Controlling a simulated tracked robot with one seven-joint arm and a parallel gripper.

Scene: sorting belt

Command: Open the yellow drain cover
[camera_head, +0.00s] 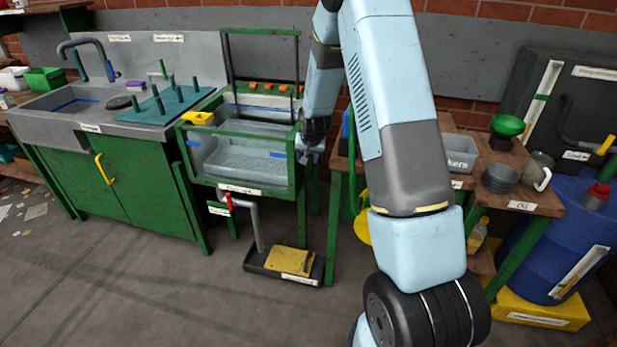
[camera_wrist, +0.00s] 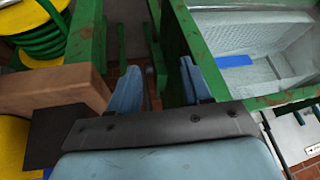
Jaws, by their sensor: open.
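The yellow drain cover (camera_head: 291,261) lies flat over part of a black floor tray (camera_head: 258,268), below the green-framed wash basin (camera_head: 239,187). A grey drain pipe (camera_head: 257,225) with a red lever (camera_head: 229,201) comes down to the tray. My gripper (camera_wrist: 160,88) is open, its two bluish fingers apart and nothing held between them. It is high beside the basin's right end, well above the cover and apart from it. In the head view its fingers are hard to make out. The wrist view does not clearly show the cover.
The basin's green frame also shows close by in the wrist view (camera_wrist: 210,62). A wooden table edge (camera_wrist: 45,90) and a green hose on a yellow reel (camera_wrist: 35,35) are at left there. A sink cabinet (camera_head: 130,185) stands left. The floor before the tray is clear.

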